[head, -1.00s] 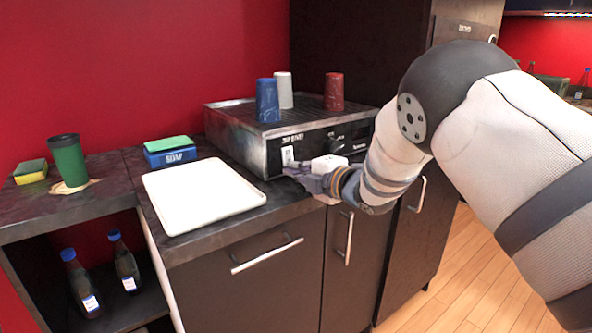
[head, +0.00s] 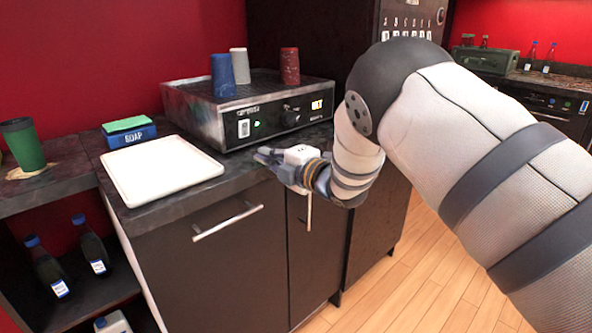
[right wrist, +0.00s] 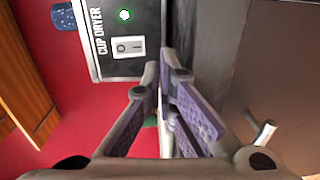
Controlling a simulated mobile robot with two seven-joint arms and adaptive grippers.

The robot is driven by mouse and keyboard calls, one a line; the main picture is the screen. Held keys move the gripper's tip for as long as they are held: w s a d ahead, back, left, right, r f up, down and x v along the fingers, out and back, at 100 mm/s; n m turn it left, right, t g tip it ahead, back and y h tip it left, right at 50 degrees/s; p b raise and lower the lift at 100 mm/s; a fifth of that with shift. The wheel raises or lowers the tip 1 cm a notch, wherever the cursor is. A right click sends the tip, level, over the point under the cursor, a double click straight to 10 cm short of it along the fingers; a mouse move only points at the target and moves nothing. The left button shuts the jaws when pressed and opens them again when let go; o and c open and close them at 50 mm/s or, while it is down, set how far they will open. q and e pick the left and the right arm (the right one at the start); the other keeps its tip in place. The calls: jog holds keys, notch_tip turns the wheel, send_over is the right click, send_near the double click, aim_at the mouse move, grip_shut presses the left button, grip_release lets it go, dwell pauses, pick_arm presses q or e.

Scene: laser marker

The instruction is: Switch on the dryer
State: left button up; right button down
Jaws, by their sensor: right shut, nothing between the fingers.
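The cup dryer (head: 215,125) is a dark metal box on the counter. Its front has a white rocker switch (head: 243,128), a lit green light (head: 257,124), a black knob and a lit orange display (head: 317,105). In the right wrist view the label, the switch (right wrist: 129,47) and the lit green light (right wrist: 124,15) show. My right gripper (head: 262,157) is in front of the dryer, below the switch and apart from it. Its fingers (right wrist: 160,75) are shut with nothing between them. My left gripper is not in view.
Blue, white and red cups (head: 290,66) stand upside down on the dryer. A white tray (head: 160,170) lies on the counter to its left. A blue soap box (head: 129,135) with a green sponge stands behind the tray. Cabinet handles (head: 228,222) stick out below the counter.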

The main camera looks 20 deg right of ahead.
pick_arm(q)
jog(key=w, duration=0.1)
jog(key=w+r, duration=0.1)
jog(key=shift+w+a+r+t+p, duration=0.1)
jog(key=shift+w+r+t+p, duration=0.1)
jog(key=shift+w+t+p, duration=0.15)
pick_arm(e)
jog(key=f+v, duration=0.1)
jog(key=v, duration=0.6)
jog(key=shift+f, duration=0.3)
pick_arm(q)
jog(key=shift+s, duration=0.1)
pick_arm(e)
jog(key=shift+d, duration=0.1)
